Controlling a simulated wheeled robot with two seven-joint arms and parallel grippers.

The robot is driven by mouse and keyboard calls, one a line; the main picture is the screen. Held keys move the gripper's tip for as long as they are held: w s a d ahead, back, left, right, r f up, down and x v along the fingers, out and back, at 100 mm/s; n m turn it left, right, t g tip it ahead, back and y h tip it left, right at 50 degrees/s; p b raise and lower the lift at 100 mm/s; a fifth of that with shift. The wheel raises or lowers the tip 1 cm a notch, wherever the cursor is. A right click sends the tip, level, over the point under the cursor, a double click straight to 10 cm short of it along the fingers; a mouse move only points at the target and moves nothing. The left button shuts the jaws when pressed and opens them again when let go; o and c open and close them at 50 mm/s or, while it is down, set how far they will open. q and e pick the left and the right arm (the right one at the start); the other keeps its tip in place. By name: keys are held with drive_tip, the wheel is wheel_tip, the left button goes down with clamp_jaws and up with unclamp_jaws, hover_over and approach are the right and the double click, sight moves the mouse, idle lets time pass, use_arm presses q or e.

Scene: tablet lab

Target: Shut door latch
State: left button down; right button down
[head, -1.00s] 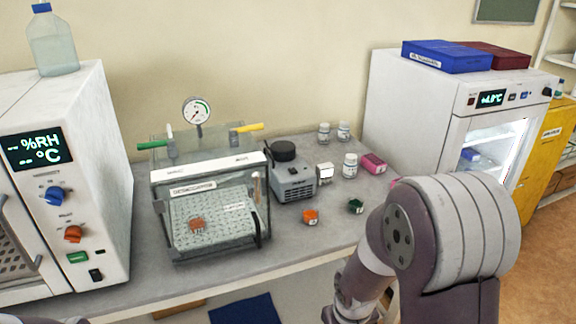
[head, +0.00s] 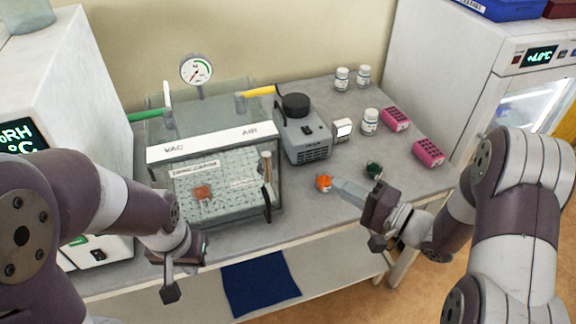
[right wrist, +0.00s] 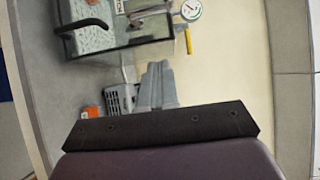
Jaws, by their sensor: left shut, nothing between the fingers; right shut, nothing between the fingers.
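A clear desiccator cabinet (head: 215,150) stands on the bench, with a white label bar across its top front. A black bar handle (head: 267,204) and a small tan upright piece (head: 266,165), perhaps the latch, are at the right edge of its door. Whether the latch is engaged cannot be told. My right gripper (head: 336,184) is shut and empty, right of the cabinet near an orange-capped item (head: 324,183). Its fingers (right wrist: 157,85) show in the right wrist view, apart from the handle (right wrist: 84,26). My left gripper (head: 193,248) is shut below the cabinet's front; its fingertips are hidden.
A grey pump (head: 302,135) stands right of the cabinet. A green-capped item (head: 374,171), pink racks (head: 428,152) and white bottles (head: 370,122) lie further right. A white humidity unit (head: 75,75) stands left. A blue item (head: 262,282) lies on the shelf below.

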drive_tip(key=p, duration=0.4)
approach(264, 163)
drive_tip(key=w+a+f, duration=0.1)
drive_tip(key=w+a, duration=0.2)
drive_tip(key=w, duration=0.2)
drive_tip(key=shift+w+a+f, duration=0.2)
drive_tip(key=shift+w, duration=0.1)
drive_tip(key=shift+a+r+p, duration=0.1)
drive_tip(key=shift+r+p, duration=0.05)
drive_tip(key=shift+p, duration=0.25)
